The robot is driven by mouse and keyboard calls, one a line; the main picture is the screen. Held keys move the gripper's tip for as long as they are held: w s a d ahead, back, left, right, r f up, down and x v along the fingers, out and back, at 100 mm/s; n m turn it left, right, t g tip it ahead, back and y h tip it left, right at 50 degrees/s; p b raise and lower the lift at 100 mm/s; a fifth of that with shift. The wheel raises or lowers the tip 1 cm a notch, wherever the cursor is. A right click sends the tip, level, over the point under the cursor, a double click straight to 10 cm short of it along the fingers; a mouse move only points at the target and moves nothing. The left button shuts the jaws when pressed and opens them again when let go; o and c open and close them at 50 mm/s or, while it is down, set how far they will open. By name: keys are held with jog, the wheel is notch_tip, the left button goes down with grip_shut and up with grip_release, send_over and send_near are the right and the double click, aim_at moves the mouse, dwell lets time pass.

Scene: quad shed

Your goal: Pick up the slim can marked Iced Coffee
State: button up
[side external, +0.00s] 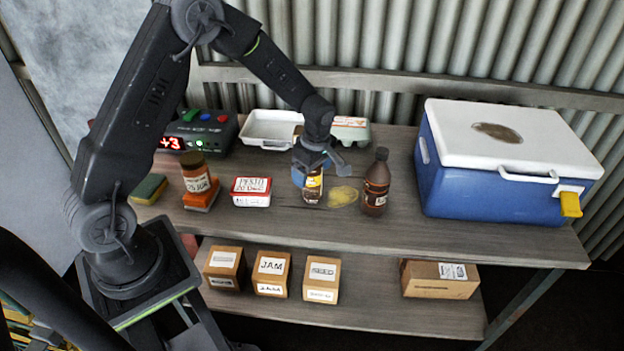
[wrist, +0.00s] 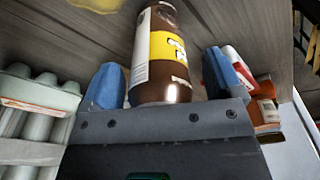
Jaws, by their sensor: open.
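A slim brown can with a yellow band (side external: 313,187) stands upright on the upper shelf, near the middle in the side view. In the wrist view the can (wrist: 165,55) fills the middle, with yellow and white label areas; I cannot read its wording. My gripper (side external: 318,170) is at the can's upper part, pointing down. In the wrist view the blue fingertips of my gripper (wrist: 166,84) stand open, one on either side of the can. A gap shows at the left finger; contact at the right finger is unclear. The can's top is hidden in the side view.
A brown bottle (side external: 376,186) stands right of the can, beyond a yellow patch (side external: 343,196). A red-and-white tub (side external: 251,192) and a labelled jar (side external: 195,172) are left. An egg carton (side external: 350,131) is behind. A blue cooler (side external: 490,190) stands far right.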

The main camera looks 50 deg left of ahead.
jog(key=shift+c, duration=0.2)
jog(key=c, duration=1.1)
jog(key=shift+r, duration=0.15)
